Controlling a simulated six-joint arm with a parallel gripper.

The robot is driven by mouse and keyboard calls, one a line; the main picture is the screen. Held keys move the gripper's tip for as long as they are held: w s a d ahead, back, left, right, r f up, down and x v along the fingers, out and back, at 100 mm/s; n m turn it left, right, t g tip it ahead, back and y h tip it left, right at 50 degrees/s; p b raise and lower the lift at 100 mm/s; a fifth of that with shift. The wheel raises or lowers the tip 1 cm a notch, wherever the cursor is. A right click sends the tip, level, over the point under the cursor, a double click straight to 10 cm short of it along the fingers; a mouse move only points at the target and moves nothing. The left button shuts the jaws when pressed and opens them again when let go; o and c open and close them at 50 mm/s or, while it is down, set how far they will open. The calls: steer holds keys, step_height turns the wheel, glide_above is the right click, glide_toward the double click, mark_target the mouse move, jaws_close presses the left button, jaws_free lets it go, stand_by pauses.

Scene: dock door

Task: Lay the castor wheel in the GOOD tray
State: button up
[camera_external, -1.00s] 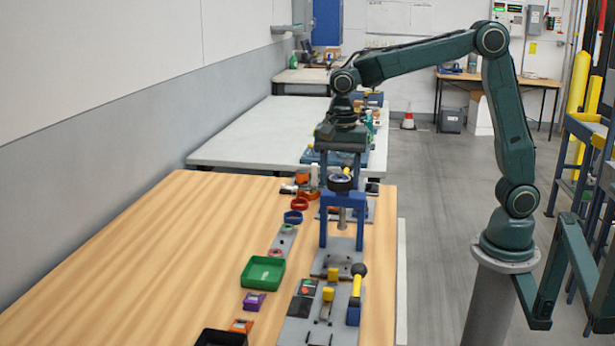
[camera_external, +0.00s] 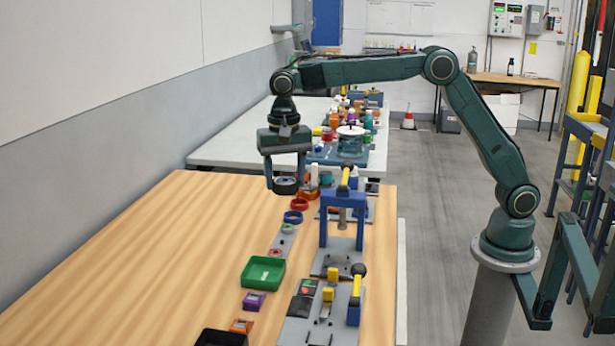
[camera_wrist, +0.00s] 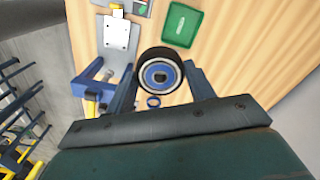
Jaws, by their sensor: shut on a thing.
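The castor wheel (camera_external: 286,187) has a black tread and a pale and blue hub. My gripper (camera_external: 286,180) is shut on it and holds it in the air over the far part of the wooden bench. In the wrist view the wheel (camera_wrist: 160,72) sits between the two fingers (camera_wrist: 160,84). A green tray (camera_external: 263,275) lies on the bench, nearer the external camera than the wheel; it also shows in the wrist view (camera_wrist: 182,24). A black tray (camera_external: 220,338) is cut off at the bottom edge. I cannot read which tray is marked GOOD.
A blue press frame (camera_external: 324,230) stands right of the green tray. Red and blue rings (camera_external: 293,217) lie between it and the wheel. A grey fixture plate with yellow-handled clamps (camera_external: 325,325) is at the front right. The left side of the wooden bench (camera_external: 140,260) is clear.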

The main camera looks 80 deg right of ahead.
mark_target(264, 277)
steer(key=shift+w+a+f+n, duration=0.2)
steer(key=shift+w+a+n, duration=0.3)
steer(key=shift+w, duration=0.35)
steer(key=shift+w+a+f+n, duration=0.25)
steer(key=shift+w+a+n, duration=0.2)
steer(key=shift+w+n, duration=0.3)
steer(key=shift+w+a+f+n, duration=0.2)
steer(key=shift+w+a+n, duration=0.25)
steer(key=shift+w, duration=0.45)
steer(key=shift+f, duration=0.1)
step_height(264, 277, down, 20)
steer(key=shift+r, duration=0.1)
steer(key=o, duration=0.7)
steer(key=shift+o, duration=0.2)
